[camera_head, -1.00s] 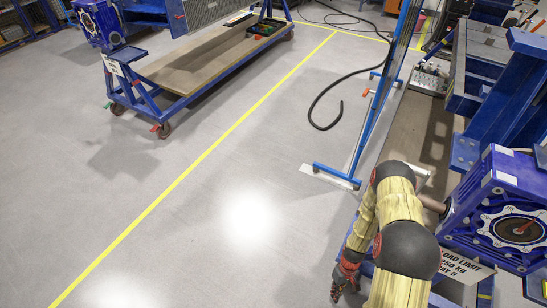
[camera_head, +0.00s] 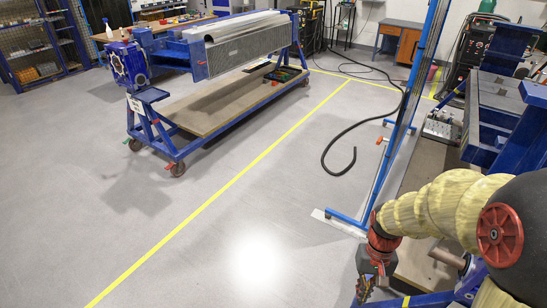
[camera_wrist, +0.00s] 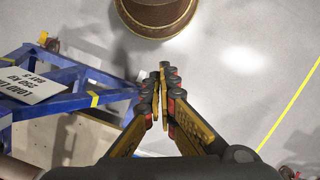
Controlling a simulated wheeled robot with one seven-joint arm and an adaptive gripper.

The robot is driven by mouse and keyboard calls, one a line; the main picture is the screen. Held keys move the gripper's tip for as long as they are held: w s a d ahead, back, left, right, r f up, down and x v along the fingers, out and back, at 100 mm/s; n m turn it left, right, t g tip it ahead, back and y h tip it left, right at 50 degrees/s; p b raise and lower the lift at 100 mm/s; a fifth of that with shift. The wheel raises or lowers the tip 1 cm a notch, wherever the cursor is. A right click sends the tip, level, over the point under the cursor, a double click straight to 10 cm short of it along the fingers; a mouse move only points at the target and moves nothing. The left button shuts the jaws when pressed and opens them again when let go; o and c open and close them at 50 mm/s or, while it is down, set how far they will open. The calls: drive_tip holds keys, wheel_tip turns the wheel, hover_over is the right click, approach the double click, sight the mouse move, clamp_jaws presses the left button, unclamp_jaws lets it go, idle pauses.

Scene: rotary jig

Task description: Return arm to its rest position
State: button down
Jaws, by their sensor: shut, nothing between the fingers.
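My arm (camera_head: 440,212), with yellow padded covers and a red-and-black joint, reaches in from the right edge. It bends down to my gripper (camera_head: 366,290), which hangs low near the bottom of the head view, beside the right-hand blue jig frame. In the wrist view my gripper (camera_wrist: 163,85) has its two yellow-and-black fingers together at the tips, with nothing between them. Grey floor lies beyond the tips. My arm hides part of the right-hand jig in the head view.
The right-hand jig's blue frame (camera_wrist: 85,88), with a load limit sign (camera_wrist: 28,85), lies left of my fingers. A blue upright stand (camera_head: 405,95) stands behind my arm. Another blue jig cart (camera_head: 150,130) is across the yellow floor line (camera_head: 225,187). Open floor lies between.

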drive_tip(key=s+a+r+t, duration=0.2)
drive_tip(key=r, duration=0.6)
drive_tip(key=s+a+r+n+t, duration=0.1)
drive_tip(key=s+a+r+t, duration=0.1)
drive_tip(key=r, duration=0.6)
drive_tip(key=s+a+r+t, duration=0.1)
drive_tip(key=s+r+t, duration=0.1)
drive_tip(key=r, duration=0.5)
drive_tip(key=shift+s+a+r+n+t+h, duration=0.3)
drive_tip(key=shift+s+a+r+n+t, duration=0.1)
drive_tip(key=shift+t, duration=0.5)
